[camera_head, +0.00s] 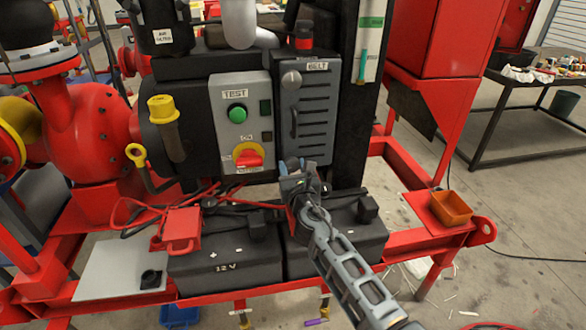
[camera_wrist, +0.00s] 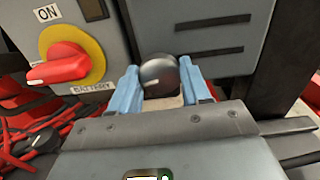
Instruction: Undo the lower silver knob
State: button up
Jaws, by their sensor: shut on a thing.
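The lower silver knob (camera_wrist: 159,75) sits at the bottom of the grey belt cover. In the wrist view it is round and dark silver, with a short light mark on its face. My gripper (camera_wrist: 160,88) has its two blue fingers on either side of the knob, shut on it. In the head view my gripper (camera_head: 292,167) reaches up to the bottom of the belt cover (camera_head: 307,118), and it hides the lower knob there. The upper silver knob (camera_head: 291,79) shows at the top left of the cover, under the BELT label.
Left of the cover is the control box with a green TEST button (camera_head: 238,114) and a red rotary switch (camera_head: 249,157) on a yellow disc. Black batteries (camera_head: 222,268) with red and black cables lie below. An orange bin (camera_head: 450,208) stands on the red frame at right.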

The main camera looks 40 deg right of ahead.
jog(key=shift+m, duration=0.3)
jog(key=m+b, duration=0.1)
jog(key=m, duration=0.1)
jog(key=shift+f+m, duration=0.1)
jog(key=shift+m, duration=0.2)
jog(key=shift+m+b, duration=0.8)
jog(key=shift+m, duration=1.4)
jog(key=o, duration=1.1)
jog(key=shift+c, duration=0.2)
jog(key=shift+v, duration=3.9)
